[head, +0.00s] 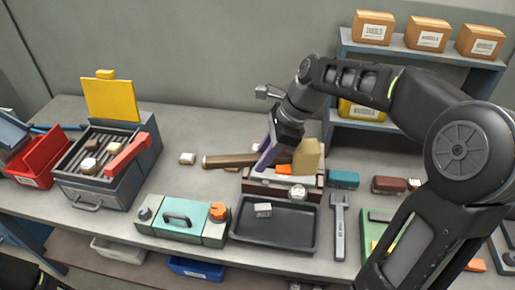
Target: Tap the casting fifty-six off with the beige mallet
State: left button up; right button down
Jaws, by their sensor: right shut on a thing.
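The mallet has a beige head (307,158) and a long brown handle (228,160) that points left. My right gripper (273,157) is shut on the mallet's handle near the head and holds it over a low box-like block (258,186) behind the black tray. Small pale castings show in several places: one in the tray (263,209), a round one at the block's front (298,191), one on the bench (187,158). Their numbers are too small to read, so I cannot tell which is fifty-six.
A grill box (98,188) with pale pieces on its bars and a red bin (35,160) stand left. Shelves with cartons (426,36) stand behind right.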

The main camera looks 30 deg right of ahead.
jog(key=shift+s+r, duration=0.1)
jog(key=shift+f+b, duration=0.5)
jog(key=shift+f, duration=0.1)
notch_tip(320, 180, down, 5)
jog(key=b, duration=0.4)
jog(key=shift+b, duration=0.35)
notch_tip(320, 180, down, 7)
jog(key=b, duration=0.4)
notch_tip(320, 180, up, 12)
jog(key=p, duration=1.1)
jog(key=shift+r, duration=0.1)
